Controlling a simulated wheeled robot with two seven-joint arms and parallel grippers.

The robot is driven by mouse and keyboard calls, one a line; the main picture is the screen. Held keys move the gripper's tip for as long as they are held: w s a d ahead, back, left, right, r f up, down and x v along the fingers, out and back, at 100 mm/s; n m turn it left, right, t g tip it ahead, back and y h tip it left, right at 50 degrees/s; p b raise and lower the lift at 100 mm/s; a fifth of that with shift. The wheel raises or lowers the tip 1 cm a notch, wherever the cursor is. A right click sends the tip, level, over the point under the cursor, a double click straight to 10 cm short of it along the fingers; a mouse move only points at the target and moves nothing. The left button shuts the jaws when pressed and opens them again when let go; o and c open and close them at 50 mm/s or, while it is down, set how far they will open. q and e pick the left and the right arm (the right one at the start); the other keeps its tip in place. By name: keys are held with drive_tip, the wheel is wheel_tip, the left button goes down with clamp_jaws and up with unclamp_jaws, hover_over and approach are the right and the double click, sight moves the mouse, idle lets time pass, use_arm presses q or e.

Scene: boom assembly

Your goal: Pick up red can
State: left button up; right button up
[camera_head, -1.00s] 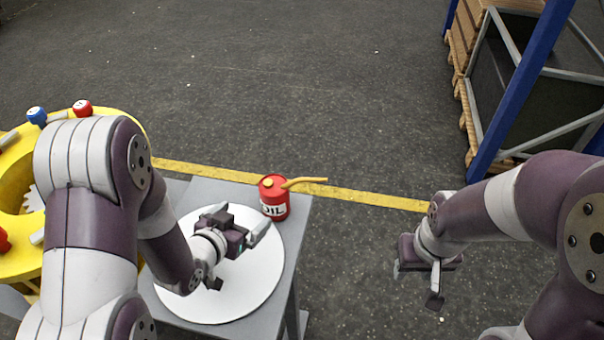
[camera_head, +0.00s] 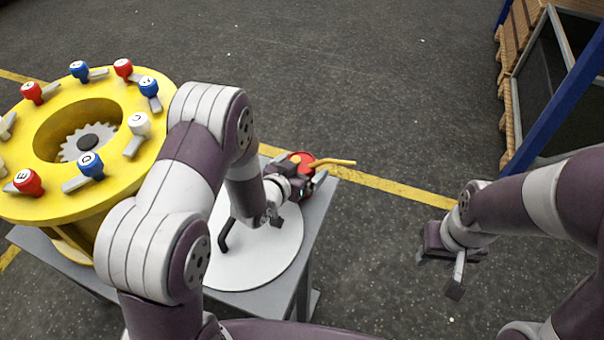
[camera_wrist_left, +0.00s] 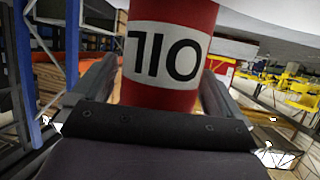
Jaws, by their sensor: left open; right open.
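The red can (camera_head: 304,159) with a yellow spout stands on the grey table's far right corner, mostly hidden behind my left gripper in the head view. In the left wrist view the red can (camera_wrist_left: 165,55) fills the middle, its white label reading OIL upside down. My left gripper (camera_head: 305,184) is open, with one finger on each side of the can; I cannot tell whether they touch it. The fingers also show in the left wrist view (camera_wrist_left: 155,95). My right gripper (camera_head: 440,275) is open and empty, over the floor right of the table.
A white round disc (camera_head: 262,262) lies on the grey table (camera_head: 318,215), with a dark bent handle-like piece over it. A yellow ring (camera_head: 45,125) with several coloured knobs stands at the left. A blue-framed rack (camera_head: 560,105) is at the right. The floor between is clear.

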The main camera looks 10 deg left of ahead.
use_arm(q)
drive_tip(key=shift+s, duration=0.1)
drive_tip(key=c, duration=1.1)
drive_tip(key=shift+r, duration=0.15)
